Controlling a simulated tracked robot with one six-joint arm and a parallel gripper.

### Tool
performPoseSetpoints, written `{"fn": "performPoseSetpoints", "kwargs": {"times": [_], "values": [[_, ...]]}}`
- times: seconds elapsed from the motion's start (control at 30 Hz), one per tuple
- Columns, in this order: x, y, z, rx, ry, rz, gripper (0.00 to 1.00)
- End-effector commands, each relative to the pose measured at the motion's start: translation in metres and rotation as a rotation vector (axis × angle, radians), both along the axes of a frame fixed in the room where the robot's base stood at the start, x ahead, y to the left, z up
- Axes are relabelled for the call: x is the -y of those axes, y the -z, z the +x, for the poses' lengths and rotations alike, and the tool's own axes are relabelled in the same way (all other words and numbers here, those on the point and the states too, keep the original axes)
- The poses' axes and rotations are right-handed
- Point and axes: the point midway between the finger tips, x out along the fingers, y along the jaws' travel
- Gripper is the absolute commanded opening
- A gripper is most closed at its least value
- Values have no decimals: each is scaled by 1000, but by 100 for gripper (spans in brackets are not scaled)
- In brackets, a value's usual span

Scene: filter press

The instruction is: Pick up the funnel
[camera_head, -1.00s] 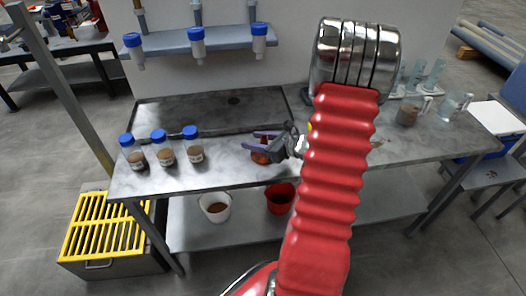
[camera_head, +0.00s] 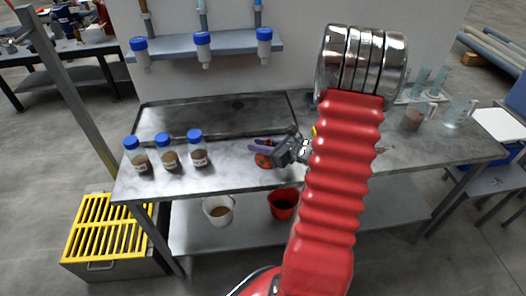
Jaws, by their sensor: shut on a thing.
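My gripper (camera_head: 264,151) is above the grey bench, left of my red arm, with its purple fingers pointing left. It is shut on a small orange-red thing (camera_head: 263,160), which I take to be the funnel. Its shape is hard to make out because the fingers and the dark gripper body cover part of it. I cannot tell whether it touches the bench top.
The bench (camera_head: 225,172) holds several blue-capped jars (camera_head: 168,158) at left and clear jugs (camera_head: 412,118) at right. Blue-capped bottles (camera_head: 203,48) hang from a wall shelf. White (camera_head: 218,211) and red (camera_head: 283,204) buckets sit below. A yellow-grated box (camera_head: 105,228) stands at left.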

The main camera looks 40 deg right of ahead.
Motion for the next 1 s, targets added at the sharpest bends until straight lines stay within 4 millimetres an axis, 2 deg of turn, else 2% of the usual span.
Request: {"fn": "performPoseSetpoints", "kwargs": {"times": [0.27, 0.8, 1.0], "values": [[0, -14, 0, 1, -1, -3, 0], [1, -87, 0, 2, -1, -4, 0], [0, -99, 0, 0, 1, -1, 0]]}}
